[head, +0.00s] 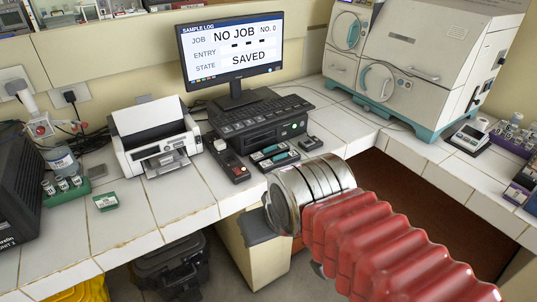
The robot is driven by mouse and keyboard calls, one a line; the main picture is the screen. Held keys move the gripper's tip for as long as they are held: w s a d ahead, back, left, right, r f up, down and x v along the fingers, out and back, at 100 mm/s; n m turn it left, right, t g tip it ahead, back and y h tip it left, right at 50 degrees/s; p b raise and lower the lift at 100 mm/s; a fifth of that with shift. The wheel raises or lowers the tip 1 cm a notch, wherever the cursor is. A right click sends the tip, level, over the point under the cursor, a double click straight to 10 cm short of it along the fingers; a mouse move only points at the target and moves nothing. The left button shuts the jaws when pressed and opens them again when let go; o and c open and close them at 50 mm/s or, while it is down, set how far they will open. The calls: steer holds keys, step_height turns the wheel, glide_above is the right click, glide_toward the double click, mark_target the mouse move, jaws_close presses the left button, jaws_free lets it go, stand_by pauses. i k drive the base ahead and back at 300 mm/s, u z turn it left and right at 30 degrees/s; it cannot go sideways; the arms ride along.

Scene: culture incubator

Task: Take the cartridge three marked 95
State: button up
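I cannot make out a cartridge marked 95; no such number is readable in the head view. My arm, with red bellows and a silver cylinder, reaches in from the lower right over the counter's front edge. No gripper fingers can be made out.
A monitor (232,52) reads "NO JOB" and "SAVED". A large grey incubator (415,65) stands at the back right.

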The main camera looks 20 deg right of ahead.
mark_target(267, 153)
steer(key=z, duration=0.05)
steer(key=i, duration=1)
steer(key=u, duration=0.05)
